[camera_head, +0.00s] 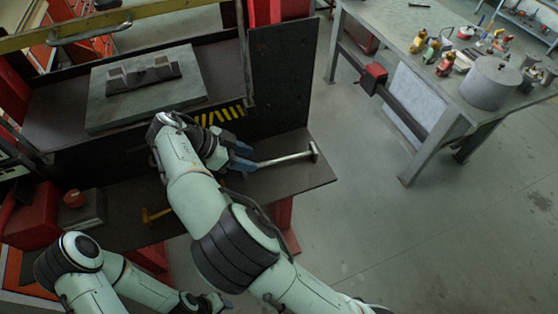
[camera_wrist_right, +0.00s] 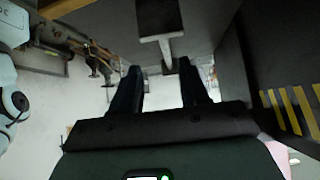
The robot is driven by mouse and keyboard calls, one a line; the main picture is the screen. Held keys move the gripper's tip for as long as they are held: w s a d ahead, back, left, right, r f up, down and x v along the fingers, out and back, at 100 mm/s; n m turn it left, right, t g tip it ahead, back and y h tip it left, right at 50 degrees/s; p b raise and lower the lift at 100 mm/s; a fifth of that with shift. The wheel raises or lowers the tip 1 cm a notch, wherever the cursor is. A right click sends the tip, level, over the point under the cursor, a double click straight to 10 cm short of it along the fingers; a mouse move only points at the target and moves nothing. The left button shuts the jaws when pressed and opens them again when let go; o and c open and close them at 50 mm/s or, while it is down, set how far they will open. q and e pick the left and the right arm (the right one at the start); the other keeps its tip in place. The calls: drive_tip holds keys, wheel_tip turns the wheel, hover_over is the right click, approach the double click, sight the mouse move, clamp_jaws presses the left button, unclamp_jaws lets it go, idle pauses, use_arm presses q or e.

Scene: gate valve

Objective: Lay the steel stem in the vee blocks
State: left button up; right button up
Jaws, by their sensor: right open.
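The steel stem (camera_head: 285,159), a pale rod with a wider head at its right end, lies along the dark lower shelf. My right gripper (camera_head: 242,157) is at the stem's left end, with its blue fingers apart. In the right wrist view the stem (camera_wrist_right: 166,48) points toward the gap between the open fingers (camera_wrist_right: 160,80), its block-like head farther off; I see no grip on it. Two dark vee blocks (camera_head: 117,80) (camera_head: 161,67) stand in a row on the thick grey plate (camera_head: 190,92). My left gripper (camera_head: 215,303) is low at the bottom edge, its fingers barely visible.
The lower shelf (camera_head: 305,181) has a yellow-headed hammer (camera_head: 158,214) left of my right arm. A dark upright panel (camera_head: 285,80) stands right of the plate. A workbench (camera_head: 440,85) with several small items is at upper right. Open floor lies between.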

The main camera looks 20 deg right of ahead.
sight(264, 163)
drive_tip(key=shift+w+x, duration=0.15)
drive_tip(key=shift+x, duration=0.45)
drive_tip(key=shift+w+x, duration=0.15)
drive_tip(key=shift+x, duration=0.5)
drive_tip(key=x, duration=0.5)
drive_tip(key=shift+w+a, duration=0.1)
drive_tip(key=shift+w, duration=0.05)
clamp_jaws()
